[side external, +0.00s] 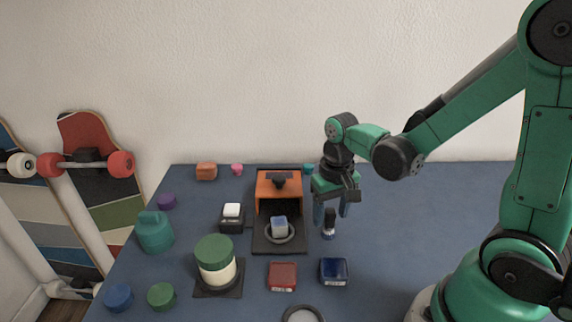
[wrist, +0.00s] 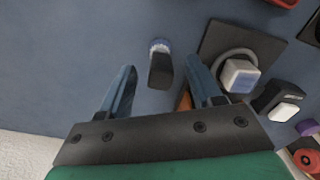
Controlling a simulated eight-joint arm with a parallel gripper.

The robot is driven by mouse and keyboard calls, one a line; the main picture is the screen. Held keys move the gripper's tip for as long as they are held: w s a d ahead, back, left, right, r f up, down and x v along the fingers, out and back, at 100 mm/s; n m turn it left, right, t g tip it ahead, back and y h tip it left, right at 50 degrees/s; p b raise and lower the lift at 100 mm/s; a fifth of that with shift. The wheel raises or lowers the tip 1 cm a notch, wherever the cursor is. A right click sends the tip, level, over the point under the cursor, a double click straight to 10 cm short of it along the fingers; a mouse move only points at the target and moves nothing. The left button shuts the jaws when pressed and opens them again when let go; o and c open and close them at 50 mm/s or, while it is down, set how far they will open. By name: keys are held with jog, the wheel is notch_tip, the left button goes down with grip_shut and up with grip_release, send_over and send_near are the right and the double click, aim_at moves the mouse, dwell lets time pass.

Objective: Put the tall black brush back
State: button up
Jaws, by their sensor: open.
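The black brush (side external: 330,221) stands on the blue table with its dark handle up and pale blue-white bristles at the bottom. It also shows in the wrist view (wrist: 160,72), between the two fingers in the picture. My gripper (side external: 332,206) is open, pointing down just above and around the top of the brush. Its blue fingers (wrist: 162,66) are spread, with a gap to the brush on each side. Whether the fingertips reach down beside the handle is hard to tell. I cannot tell which spot belongs to the brush.
Left of the brush, an orange housing (side external: 279,182) stands on a black plate (side external: 262,246) with a ring and pale block (side external: 279,226). A red block (side external: 282,276) and blue block (side external: 333,271) lie in front. A green-lidded jar (side external: 215,262) stands left. The table's right is clear.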

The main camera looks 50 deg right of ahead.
aim_at(332, 212)
notch_tip(332, 212, up, 11)
jog(key=a+n+t, duration=0.1)
jog(key=t, duration=0.1)
jog(key=a+f+n+t, duration=0.1)
jog(key=a+n+t, duration=0.2)
jog(key=t, duration=0.2)
jog(key=shift+a+f+n, duration=0.15)
jog(key=shift+a+n, duration=0.15)
dwell(0.6)
